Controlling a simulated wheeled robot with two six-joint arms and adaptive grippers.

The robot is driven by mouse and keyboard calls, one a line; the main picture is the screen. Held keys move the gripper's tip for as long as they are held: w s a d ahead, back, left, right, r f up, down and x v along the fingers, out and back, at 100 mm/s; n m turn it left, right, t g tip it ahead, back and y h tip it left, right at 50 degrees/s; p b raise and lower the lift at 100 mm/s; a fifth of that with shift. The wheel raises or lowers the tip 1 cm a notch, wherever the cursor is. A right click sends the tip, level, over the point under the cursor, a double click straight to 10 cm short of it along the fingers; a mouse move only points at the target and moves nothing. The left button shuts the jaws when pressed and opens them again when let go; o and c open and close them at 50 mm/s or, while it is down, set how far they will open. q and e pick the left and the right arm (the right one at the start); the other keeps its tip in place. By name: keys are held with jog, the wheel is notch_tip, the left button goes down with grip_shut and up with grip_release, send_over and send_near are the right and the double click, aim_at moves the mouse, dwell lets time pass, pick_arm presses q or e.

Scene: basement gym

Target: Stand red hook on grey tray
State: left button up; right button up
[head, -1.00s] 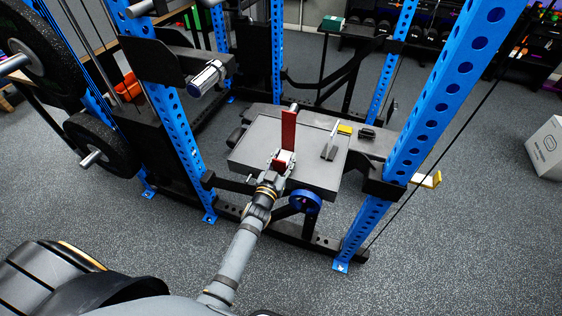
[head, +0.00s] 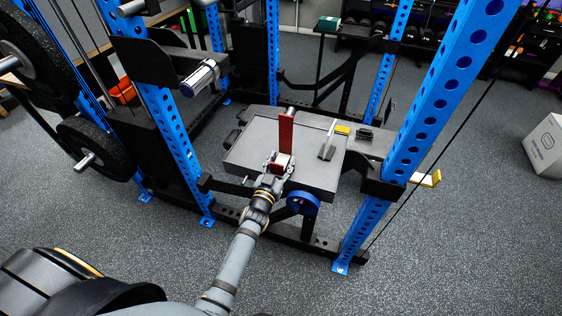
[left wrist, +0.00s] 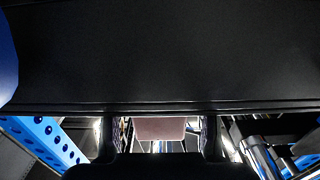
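The red hook (head: 286,133) stands upright on the grey tray (head: 246,148), near the middle of its surface. Its tall red plate points up, and its pale foot is low at the near side. My left gripper (head: 278,163) is at the foot, with one finger on each side of it. In the left wrist view the fingers (left wrist: 160,135) are spread, and a pinkish part of the hook (left wrist: 160,128) lies between them with bright gaps at both sides. The hook's upper part cannot be made out in that view. My right gripper is not in view.
A grey bracket (head: 327,142), a yellow block (head: 342,130) and a black piece (head: 364,134) are right of the hook. Blue rack uprights (head: 407,130) stand on both sides. A silver bar end (head: 200,78) juts out at left. The tray's left part is clear.

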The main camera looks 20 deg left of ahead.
pick_arm(q)
jog(key=shift+s+f, duration=0.15)
jog(key=shift+f, duration=0.3)
jog(key=shift+r, duration=0.25)
jog(key=shift+r+p, duration=0.6)
jog(key=shift+p, duration=0.2)
jog(key=s, duration=1.1)
jog(key=shift+s+a, duration=0.2)
jog(key=shift+s, duration=0.2)
